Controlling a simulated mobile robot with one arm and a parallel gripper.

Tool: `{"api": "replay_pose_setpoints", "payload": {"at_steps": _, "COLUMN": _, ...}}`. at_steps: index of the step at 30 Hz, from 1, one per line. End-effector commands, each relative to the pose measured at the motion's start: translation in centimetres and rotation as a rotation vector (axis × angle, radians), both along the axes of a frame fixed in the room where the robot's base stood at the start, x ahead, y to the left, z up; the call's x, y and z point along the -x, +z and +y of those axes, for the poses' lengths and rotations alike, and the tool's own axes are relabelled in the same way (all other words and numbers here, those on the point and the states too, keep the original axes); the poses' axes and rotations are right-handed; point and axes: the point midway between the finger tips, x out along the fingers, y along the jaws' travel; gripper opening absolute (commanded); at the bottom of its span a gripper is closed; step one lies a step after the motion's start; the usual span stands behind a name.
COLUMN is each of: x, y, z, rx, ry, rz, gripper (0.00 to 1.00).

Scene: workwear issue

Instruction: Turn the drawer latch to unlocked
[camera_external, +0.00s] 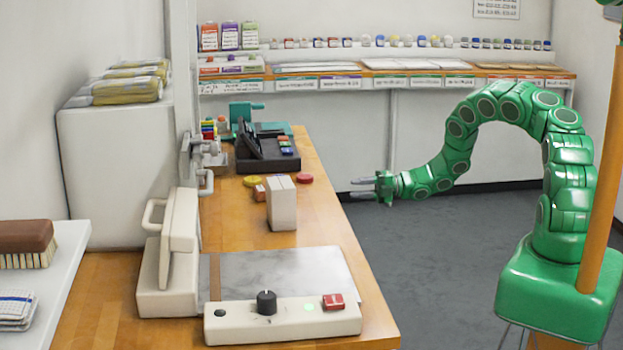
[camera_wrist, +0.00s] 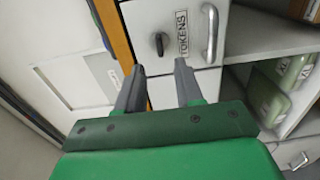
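A white drawer front labelled TOKENS (camera_wrist: 182,33) is at the top middle of the wrist view. A small dark latch knob (camera_wrist: 160,43) sits left of the label, its long side roughly upright in the picture. A metal bar handle (camera_wrist: 211,36) is right of the label. My gripper (camera_wrist: 159,67) has its two grey fingers apart with nothing between them, pointing towards the drawer just below the knob in the picture. No contact with the knob shows. In the external view my gripper (camera_external: 355,188) is held out beside the wooden counter; the drawer cannot be made out there.
The wooden counter (camera_external: 335,220) carries a press-like machine (camera_external: 168,255), a control panel with a dial, and a dark tray. In the wrist view, an open shelf with green packs (camera_wrist: 295,70) is right of the drawer. Grey floor (camera_external: 430,260) is clear around my arm.

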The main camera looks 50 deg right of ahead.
Motion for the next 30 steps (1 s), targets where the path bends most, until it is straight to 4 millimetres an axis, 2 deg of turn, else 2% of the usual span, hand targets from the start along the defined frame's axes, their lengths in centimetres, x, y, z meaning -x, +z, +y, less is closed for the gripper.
{"api": "replay_pose_setpoints", "payload": {"at_steps": 18, "x": -5.0, "y": 0.1, "z": 5.0, "rx": 0.001, "ry": 0.003, "rz": -0.002, "gripper": 0.36}}
{"api": "replay_pose_setpoints", "payload": {"at_steps": 28, "x": -5.3, "y": 0.1, "z": 5.3, "rx": 0.001, "ry": 0.000, "rz": 0.000, "gripper": 0.36}}
{"api": "replay_pose_setpoints", "payload": {"at_steps": 30, "x": -5.3, "y": 0.1, "z": 5.3, "rx": 0.001, "ry": 0.000, "rz": 0.000, "gripper": 0.25}}
